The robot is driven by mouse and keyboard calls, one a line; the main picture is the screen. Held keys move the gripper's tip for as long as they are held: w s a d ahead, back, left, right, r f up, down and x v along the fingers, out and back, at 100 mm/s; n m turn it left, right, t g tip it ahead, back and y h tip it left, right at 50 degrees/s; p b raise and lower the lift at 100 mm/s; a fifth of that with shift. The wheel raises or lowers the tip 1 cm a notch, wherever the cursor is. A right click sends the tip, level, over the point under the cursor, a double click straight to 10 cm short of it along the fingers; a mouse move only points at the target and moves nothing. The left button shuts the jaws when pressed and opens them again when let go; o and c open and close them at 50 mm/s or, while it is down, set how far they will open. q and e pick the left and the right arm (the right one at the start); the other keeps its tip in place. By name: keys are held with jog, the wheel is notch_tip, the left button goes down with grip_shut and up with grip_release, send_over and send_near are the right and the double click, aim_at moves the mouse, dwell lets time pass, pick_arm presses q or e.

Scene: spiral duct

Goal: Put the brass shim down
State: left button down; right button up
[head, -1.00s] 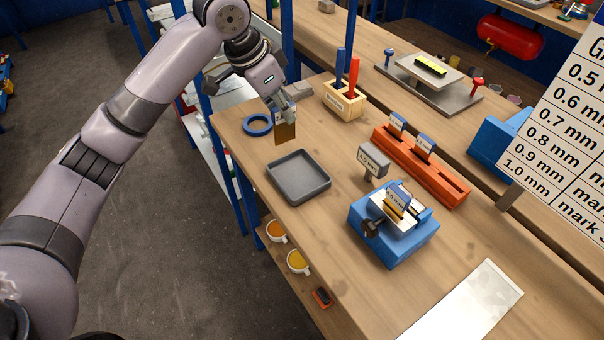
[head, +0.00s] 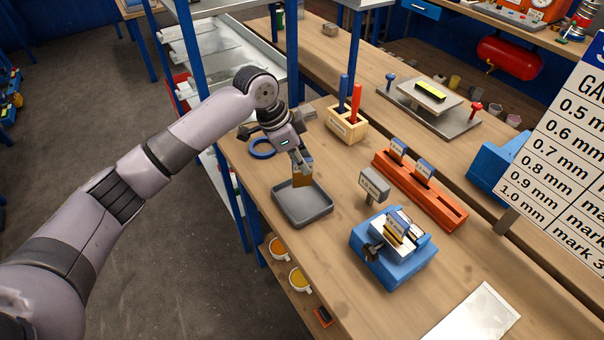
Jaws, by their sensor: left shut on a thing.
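My left gripper (head: 300,160) is shut on the brass shim (head: 302,180), a small flat brass plate with a pale upper part. The shim hangs upright, its lower edge over the back part of the grey tray (head: 304,217). I cannot tell whether it touches the tray. The tray is shallow, square and otherwise empty. My right gripper is not in view.
A blue ring (head: 262,148) lies behind the tray. A wooden holder (head: 345,126) with blue and red handles stands at the back. An orange rack (head: 440,204), a small grey sign (head: 374,184) and a blue vise-like block (head: 394,262) are to the right.

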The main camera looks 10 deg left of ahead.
aim_at(302, 186)
pick_arm(q)
jog(key=shift+f, duration=0.8)
notch_tip(302, 186, down, 4)
jog(key=shift+f+p, duration=0.1)
jog(key=shift+p, duration=0.45)
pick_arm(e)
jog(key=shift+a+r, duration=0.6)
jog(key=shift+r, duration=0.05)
pick_arm(q)
jog(key=shift+f, duration=0.1)
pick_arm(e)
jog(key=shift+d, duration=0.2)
pick_arm(q)
jog(key=c, duration=1.6)
grip_release()
jog(key=shift+o, duration=0.2)
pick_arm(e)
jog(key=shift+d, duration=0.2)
pick_arm(q)
jog(key=b+v, duration=0.2)
jog(key=v, duration=1)
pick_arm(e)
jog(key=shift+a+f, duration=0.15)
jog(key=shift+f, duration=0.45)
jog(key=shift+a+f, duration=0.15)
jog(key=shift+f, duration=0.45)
